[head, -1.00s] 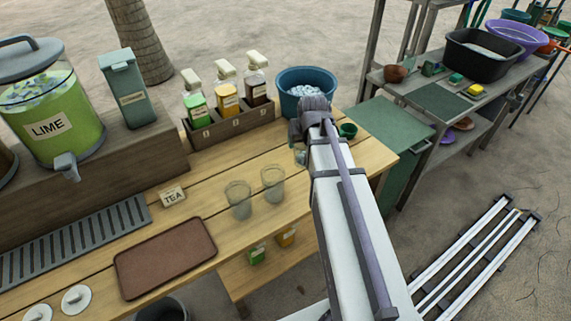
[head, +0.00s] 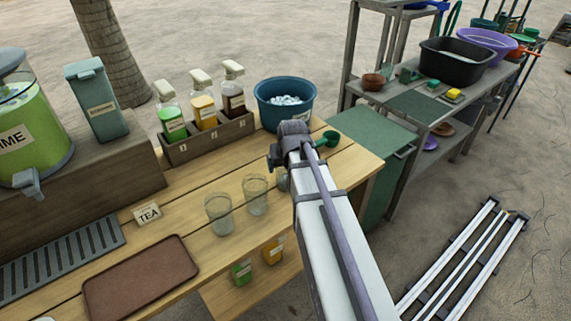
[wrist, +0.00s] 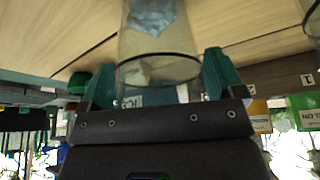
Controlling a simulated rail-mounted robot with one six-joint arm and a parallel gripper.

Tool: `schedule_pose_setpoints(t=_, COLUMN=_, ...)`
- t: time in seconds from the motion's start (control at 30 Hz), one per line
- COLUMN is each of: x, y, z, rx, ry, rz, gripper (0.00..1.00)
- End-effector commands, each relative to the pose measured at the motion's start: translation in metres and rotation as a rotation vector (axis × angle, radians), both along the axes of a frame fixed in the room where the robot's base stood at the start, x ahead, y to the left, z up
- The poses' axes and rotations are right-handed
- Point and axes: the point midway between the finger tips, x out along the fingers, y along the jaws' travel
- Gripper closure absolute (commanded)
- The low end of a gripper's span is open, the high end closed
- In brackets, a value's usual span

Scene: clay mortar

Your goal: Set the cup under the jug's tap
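The lime jug (head: 45,152) stands on the wooden riser at the left, partly cut off by the frame. Its grey tap (head: 28,186) points down and out towards the counter. Two clear cups (head: 219,216) (head: 255,196) stand upright on the counter. My gripper (head: 275,162) is to their right, mostly hidden by my arm in the head view. In the wrist view, a clear cup (wrist: 158,48) sits between the teal fingers of my gripper (wrist: 160,80), one on each side. I cannot tell whether the fingers touch it. Something bluish shows in or through it.
A slotted drip grate (head: 60,262) lies in front of the riser, with a brown tray (head: 140,278) nearer. A TEA sign (head: 147,213) stands between riser and cups. A bottle rack (head: 205,140), a blue ice tub (head: 284,104) and a green scoop (head: 328,139) are behind.

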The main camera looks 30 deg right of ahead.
Motion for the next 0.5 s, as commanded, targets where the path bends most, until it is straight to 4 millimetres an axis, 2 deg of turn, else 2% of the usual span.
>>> schedule_pose_setpoints(t=0.1, x=0.0, y=0.0, z=0.0, rx=0.0, ry=0.0, rz=0.0, gripper=0.02)
schedule_pose_setpoints(t=0.33, x=0.0, y=0.0, z=0.001, rx=0.0, ry=0.0, rz=0.0, gripper=0.02)
schedule_pose_setpoints(t=0.5, x=-0.005, y=0.001, z=0.021, rx=0.0, ry=0.0, rz=0.0, gripper=0.02)
